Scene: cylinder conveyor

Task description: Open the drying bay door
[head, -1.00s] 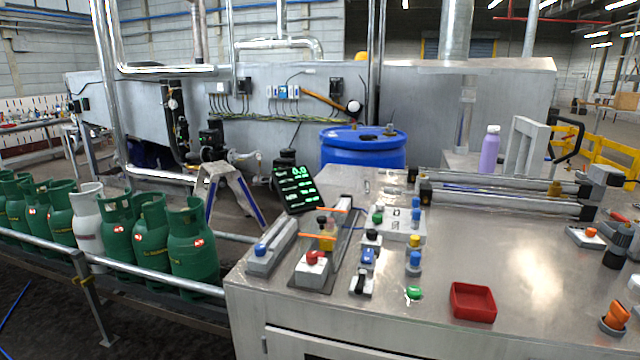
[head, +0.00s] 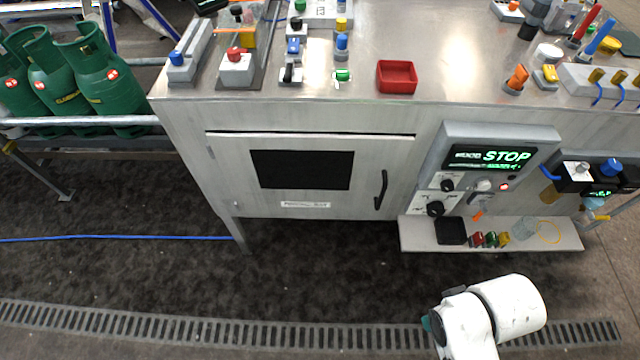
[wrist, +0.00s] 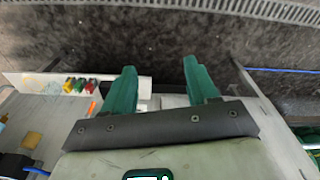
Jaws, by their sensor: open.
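The drying bay door (head: 230,180) is a grey metal panel with a dark window in the front of the metal bench. It looks shut. Its black curved handle (head: 381,189) is upright near the door's right edge. In the head view my white arm shows at the bottom right, below and to the right of the door, and its fingers are hidden there. In the wrist view my gripper (wrist: 160,82) has two green fingers spread apart with nothing between them. The door handle cannot be made out in the wrist view.
A control box (head: 490,160) with a STOP display is right of the door. Below it a narrow shelf (head: 545,238) juts out with small items, also visible in the wrist view (wrist: 40,80). A red tray (head: 397,91) sits on the bench top. The floor in front is clear.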

